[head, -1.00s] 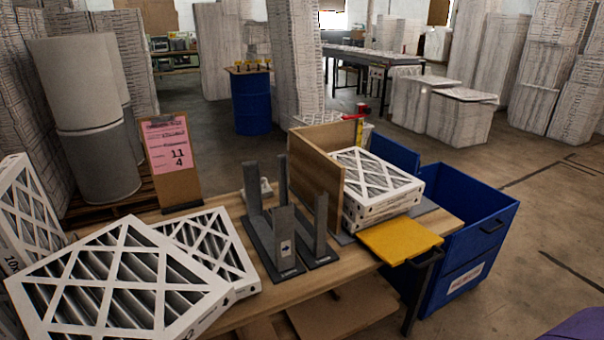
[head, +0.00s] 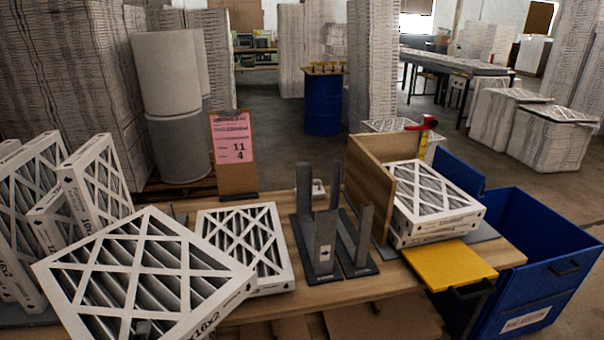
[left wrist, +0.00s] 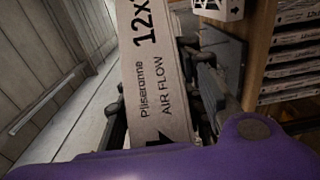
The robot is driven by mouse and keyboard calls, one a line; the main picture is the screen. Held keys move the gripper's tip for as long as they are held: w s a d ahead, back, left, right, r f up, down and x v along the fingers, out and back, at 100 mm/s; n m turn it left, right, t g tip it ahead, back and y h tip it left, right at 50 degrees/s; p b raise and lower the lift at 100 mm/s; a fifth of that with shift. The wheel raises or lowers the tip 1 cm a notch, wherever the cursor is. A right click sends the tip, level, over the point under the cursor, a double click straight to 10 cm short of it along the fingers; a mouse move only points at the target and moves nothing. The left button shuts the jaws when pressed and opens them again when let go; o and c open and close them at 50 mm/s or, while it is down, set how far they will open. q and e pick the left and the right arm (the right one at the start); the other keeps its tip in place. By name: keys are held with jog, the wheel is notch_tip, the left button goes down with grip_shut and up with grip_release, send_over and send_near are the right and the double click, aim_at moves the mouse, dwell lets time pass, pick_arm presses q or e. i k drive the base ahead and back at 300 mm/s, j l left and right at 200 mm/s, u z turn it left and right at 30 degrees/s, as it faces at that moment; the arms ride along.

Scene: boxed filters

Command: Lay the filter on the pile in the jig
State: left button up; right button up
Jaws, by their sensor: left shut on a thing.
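A white-framed pleated filter (head: 140,270) is large in the left foreground of the head view, tilted above the table. In the left wrist view, a filter's printed edge (left wrist: 150,75) reading "12x" and "AIR FLOW" sits between the dark fingers of my left gripper (left wrist: 158,95), which is shut on it. The pile of filters (head: 438,200) lies flat in the jig, against its upright wooden board (head: 368,185). The pile's stacked edges (left wrist: 292,55) also show at the right of the left wrist view. My right gripper is not in view.
Another filter (head: 245,245) lies on the wooden table behind the held one. Several filters stand at the left (head: 95,180). A grey upright stand (head: 325,245) is between them and the jig. A yellow plate (head: 450,265) and blue bin (head: 535,245) are by the jig.

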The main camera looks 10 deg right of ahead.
aim_at(435, 203)
jog(key=l, duration=0.45)
jog(key=k+l+u, duration=0.1)
jog(key=l, duration=0.35)
jog(key=k+l+u, duration=0.1)
jog(key=l, duration=0.35)
jog(key=k+l, duration=0.15)
jog(key=l, duration=0.3)
jog(key=k+l+u, duration=0.1)
jog(key=l, duration=0.35)
jog(key=k+l, duration=0.1)
jog(key=l, duration=0.3)
jog(key=k+l+u, duration=0.1)
jog(key=l, duration=0.35)
jog(key=k+l, duration=0.15)
jog(key=l, duration=0.25)
jog(key=i, duration=0.5)
jog(key=i+l+u, duration=0.1)
jog(key=i, duration=0.35)
